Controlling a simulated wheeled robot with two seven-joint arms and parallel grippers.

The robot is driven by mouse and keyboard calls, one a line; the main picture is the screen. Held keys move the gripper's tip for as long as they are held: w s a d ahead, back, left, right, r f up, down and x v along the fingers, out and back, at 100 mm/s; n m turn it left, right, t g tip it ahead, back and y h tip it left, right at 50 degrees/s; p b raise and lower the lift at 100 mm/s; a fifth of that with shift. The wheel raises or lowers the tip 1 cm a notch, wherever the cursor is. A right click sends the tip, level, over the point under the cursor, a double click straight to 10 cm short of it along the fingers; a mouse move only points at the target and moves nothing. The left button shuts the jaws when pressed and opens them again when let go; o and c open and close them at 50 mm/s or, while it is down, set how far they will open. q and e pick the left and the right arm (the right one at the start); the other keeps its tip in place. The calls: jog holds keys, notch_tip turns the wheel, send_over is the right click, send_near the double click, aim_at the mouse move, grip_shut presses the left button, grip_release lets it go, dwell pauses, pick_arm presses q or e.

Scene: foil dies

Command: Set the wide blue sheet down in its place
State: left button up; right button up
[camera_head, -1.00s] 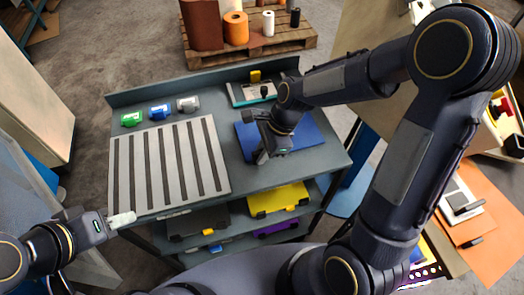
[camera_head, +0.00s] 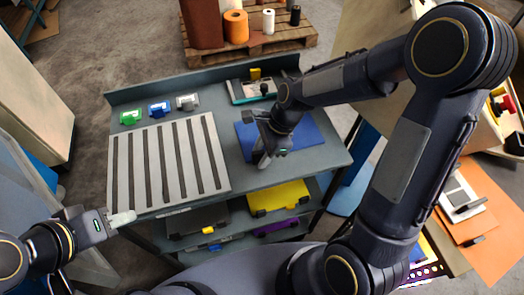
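The wide blue sheet (camera_head: 308,134) lies flat on the right part of the grey workbench, partly hidden under my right arm. My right gripper (camera_head: 262,162) points down at the left front part of the blue sheet; whether its fingers touch or grip anything cannot be made out. My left gripper (camera_head: 122,219) is at the left front of the bench, beside the front left corner of the grey slotted plate (camera_head: 168,203). Its pale fingertips appear close together, with nothing clearly seen between them.
Green (camera_head: 131,117), blue (camera_head: 159,109) and grey (camera_head: 187,102) small blocks stand behind the slotted plate. A teal tray (camera_head: 250,91) is at the back right. Below the bench top, a yellow case (camera_head: 278,197) and a dark case (camera_head: 197,222) lie on a shelf. The bench has a raised back edge.

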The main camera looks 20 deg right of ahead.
jog(key=v, duration=0.8)
jog(key=s+d+r+n+t, duration=0.3)
jog(key=s+n, duration=0.5)
jog(key=s+d+r+n+t, duration=0.2)
jog(key=s+d+r+n, duration=0.1)
jog(key=s+n, duration=0.4)
jog(key=shift+s+r+n+t+h, duration=0.3)
jog(key=shift+s+n+t+h, duration=0.1)
jog(key=shift+s, duration=0.3)
